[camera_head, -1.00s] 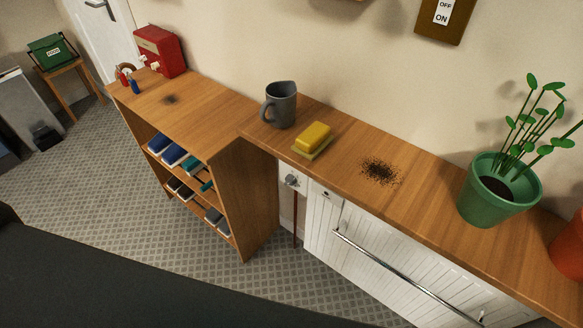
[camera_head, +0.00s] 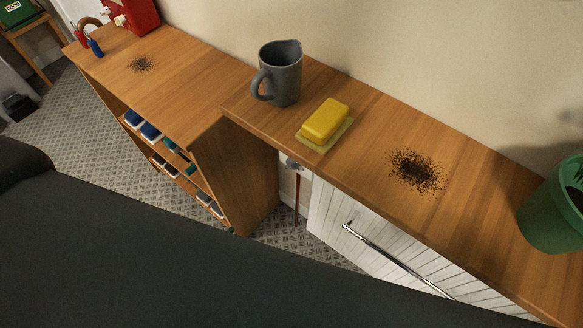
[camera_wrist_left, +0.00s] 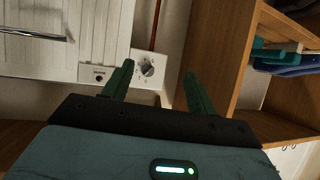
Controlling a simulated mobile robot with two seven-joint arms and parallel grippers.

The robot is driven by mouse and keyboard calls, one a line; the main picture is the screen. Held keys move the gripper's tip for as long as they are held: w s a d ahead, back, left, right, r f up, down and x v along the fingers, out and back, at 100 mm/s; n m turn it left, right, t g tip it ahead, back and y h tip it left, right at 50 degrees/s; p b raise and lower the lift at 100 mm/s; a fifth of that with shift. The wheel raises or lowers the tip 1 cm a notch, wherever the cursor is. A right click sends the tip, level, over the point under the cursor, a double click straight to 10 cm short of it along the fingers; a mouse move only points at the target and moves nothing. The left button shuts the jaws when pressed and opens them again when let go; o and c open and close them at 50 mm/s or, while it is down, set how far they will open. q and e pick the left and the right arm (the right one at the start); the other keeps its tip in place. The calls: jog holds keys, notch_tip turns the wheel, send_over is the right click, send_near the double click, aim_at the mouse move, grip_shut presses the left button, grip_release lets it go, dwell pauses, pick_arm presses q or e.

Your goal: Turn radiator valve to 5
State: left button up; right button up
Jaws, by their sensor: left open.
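The radiator valve (camera_head: 291,163) is a small grey-white knob under the shelf edge, left of the white radiator cover, partly hidden by the shelf in the head view. In the left wrist view the valve (camera_wrist_left: 146,68) shows as a round grey knob on a white plate with marks around it. The setting is too small to read. My left gripper (camera_wrist_left: 158,70) is open, its two green fingers pointing toward the valve. The knob shows between the fingertips, nearer the left finger; I cannot tell whether they touch. My right gripper is not in view.
The wooden shelf (camera_head: 370,120) above the valve holds a grey mug (camera_head: 279,72), a yellow block on a dish (camera_head: 325,122), dark crumbs (camera_head: 417,171) and a green pot (camera_head: 553,205). The bookcase side (camera_head: 238,180) stands close left of the valve. A metal rail (camera_head: 395,262) crosses the radiator cover.

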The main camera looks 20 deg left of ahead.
pick_arm(q)
jog(key=w+d+f+t+h+b, duration=0.1)
jog(key=w+f+t+b, duration=0.15)
jog(key=w, duration=0.55)
jog(key=m+t+h+b, duration=0.2)
jog(key=t+b, duration=0.1)
jog(key=b, duration=0.1)
send_near(291, 165)
jog(key=f+x, duration=0.1)
jog(key=x, duration=0.7)
jog(key=shift+w+f, duration=0.25)
jog(key=shift+w, duration=0.1)
jog(key=shift+a+g, duration=0.15)
jog(key=shift+g, duration=0.1)
jog(key=c, duration=1)
